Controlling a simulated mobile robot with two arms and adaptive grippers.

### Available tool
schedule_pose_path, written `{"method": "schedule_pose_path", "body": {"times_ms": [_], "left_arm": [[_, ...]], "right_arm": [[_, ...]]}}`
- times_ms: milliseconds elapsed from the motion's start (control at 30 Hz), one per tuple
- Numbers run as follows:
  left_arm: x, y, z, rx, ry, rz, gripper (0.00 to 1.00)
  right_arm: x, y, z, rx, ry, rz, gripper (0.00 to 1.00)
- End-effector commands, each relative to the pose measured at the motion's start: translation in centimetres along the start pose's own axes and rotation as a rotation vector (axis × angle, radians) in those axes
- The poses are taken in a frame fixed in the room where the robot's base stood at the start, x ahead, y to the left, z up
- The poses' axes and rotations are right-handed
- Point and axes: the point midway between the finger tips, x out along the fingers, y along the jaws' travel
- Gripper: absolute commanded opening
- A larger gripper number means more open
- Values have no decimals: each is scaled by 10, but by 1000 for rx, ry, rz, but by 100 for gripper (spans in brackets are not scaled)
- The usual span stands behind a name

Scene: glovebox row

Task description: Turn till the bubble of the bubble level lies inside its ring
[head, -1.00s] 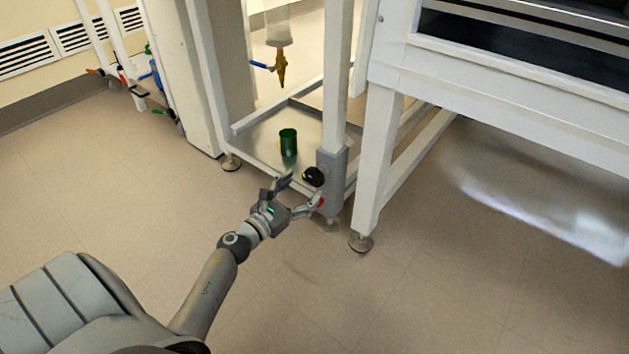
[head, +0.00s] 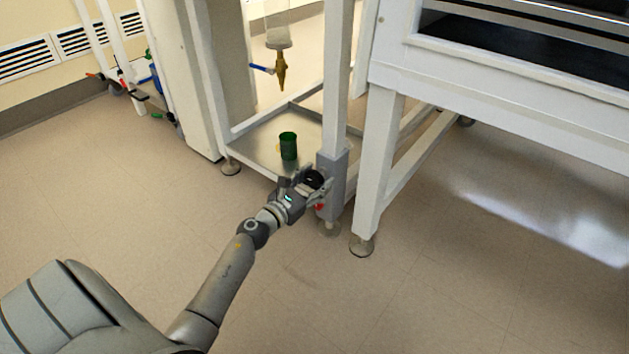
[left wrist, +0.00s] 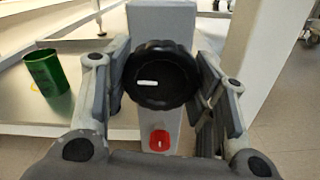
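A black ribbed round knob (head: 313,179) with a white mark sits on a grey box (head: 333,172) low on the frame's white post. In the left wrist view the knob (left wrist: 160,78) faces me, its white mark lying nearly level, left of centre. My left gripper (head: 318,188) is at the knob, with one finger on each side of it. In the left wrist view the fingers (left wrist: 164,82) look open around the knob; contact is hard to judge. No bubble level or ring can be made out. My right gripper is not in view.
A red part (left wrist: 159,140) sits just below the knob. A green cup (head: 288,146) stands on the frame's low metal tray (head: 262,150), under a brass valve (head: 281,72). A white cabinet leg (head: 376,175) stands close right. The floor in front is clear.

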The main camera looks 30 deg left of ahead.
Motion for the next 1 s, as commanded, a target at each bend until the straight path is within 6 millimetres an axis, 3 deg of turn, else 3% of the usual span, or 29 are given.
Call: {"method": "schedule_pose_path", "body": {"times_ms": [100,467,733,1000], "left_arm": [[0,0,0,0,0,0,28],[0,0,0,-64,1,0,28],[0,-1,1,-254,1,1,28],[0,-2,2,-510,1,0,28]], "right_arm": [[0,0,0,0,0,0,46],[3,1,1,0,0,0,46],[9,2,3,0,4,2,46],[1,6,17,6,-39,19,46]]}}
